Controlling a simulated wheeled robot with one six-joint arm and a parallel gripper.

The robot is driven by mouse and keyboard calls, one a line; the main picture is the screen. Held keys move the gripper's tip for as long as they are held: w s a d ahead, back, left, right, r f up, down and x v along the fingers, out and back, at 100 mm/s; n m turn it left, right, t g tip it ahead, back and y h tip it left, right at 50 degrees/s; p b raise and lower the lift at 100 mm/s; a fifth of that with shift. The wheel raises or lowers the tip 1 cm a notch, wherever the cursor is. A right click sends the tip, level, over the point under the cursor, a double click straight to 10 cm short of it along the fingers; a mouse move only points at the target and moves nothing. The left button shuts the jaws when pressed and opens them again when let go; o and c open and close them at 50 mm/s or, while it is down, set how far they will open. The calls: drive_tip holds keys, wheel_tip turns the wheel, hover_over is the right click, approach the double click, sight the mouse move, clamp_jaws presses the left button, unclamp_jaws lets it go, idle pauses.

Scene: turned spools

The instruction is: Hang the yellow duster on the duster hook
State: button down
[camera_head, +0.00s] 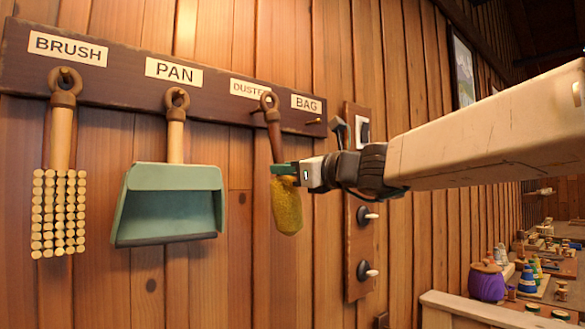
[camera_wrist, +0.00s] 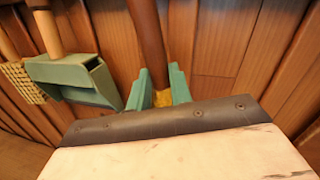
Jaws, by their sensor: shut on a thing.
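The yellow duster (camera_head: 286,207) hangs head down in front of the wall, its brown handle slightly tilted. The ring at the handle's top (camera_head: 269,101) is at the duster hook's place, just below the DUSTER label (camera_head: 249,89). I cannot tell whether the ring is around the hook or only in front of it; the hook itself is mostly hidden. My gripper (camera_head: 284,171) is shut on the duster where handle meets head. In the wrist view, the green fingers (camera_wrist: 159,92) flank the handle (camera_wrist: 148,45), with a bit of yellow between them.
The dark rack board (camera_head: 120,75) carries a hung brush (camera_head: 60,200) and a green pan (camera_head: 170,205) to the left. The bag hook (camera_head: 313,122) to the right is empty. A switch panel (camera_head: 362,240) is on the wall below my arm. A bench with a purple pot (camera_head: 487,282) stands at right.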

drive_tip(key=shift+w+a+f, duration=0.1)
drive_tip(key=shift+w+a, duration=0.4)
drive_tip(key=shift+w, duration=0.25)
drive_tip(key=shift+w+a, duration=0.45)
drive_tip(key=shift+w, duration=0.25)
drive_tip(key=shift+w+a+f, duration=0.35)
drive_tip(key=shift+w+a, duration=0.05)
drive_tip(key=shift+w, duration=0.15)
drive_tip(key=shift+f, duration=0.1)
drive_tip(key=shift+w+f, duration=0.1)
drive_tip(key=c, duration=1.2)
unclamp_jaws()
